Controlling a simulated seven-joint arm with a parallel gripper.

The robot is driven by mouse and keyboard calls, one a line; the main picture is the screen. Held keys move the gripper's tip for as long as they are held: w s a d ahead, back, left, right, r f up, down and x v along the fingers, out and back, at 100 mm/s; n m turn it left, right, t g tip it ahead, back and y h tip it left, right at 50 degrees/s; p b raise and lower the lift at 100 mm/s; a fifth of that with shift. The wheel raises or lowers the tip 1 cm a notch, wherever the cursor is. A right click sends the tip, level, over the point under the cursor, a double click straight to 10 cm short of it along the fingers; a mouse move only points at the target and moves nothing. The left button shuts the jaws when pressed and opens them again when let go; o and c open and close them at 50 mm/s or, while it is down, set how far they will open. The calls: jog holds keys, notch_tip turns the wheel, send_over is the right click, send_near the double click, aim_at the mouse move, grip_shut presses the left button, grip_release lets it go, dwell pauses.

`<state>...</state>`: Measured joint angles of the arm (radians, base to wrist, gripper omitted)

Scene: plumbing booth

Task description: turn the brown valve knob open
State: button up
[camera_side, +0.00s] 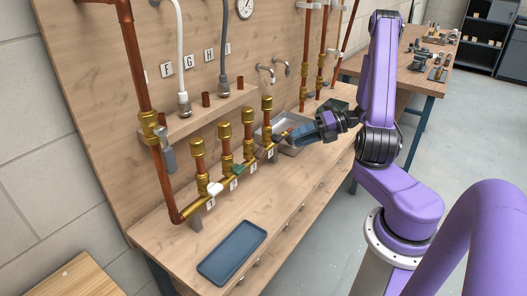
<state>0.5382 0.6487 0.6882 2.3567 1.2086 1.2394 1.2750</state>
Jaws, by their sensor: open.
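A brass-and-copper manifold (224,180) runs along the bench with several upright brass-capped branches and small valve knobs. A white knob (214,188) is at its near end and a green knob (238,168) is farther along.
A blue-grey tray (232,253) lies on the near bench. A metal sink (272,131) is set in behind the manifold, with wall taps (272,72) above. A tall copper pipe (133,70) rises at the left. The front bench top is mostly clear.

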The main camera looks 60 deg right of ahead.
aim_at(266, 150)
jog(key=x, duration=1.2)
jog(key=shift+w+a+f, duration=0.1)
jog(key=shift+w+a, duration=0.05)
jog(key=shift+a, duration=0.05)
grip_shut()
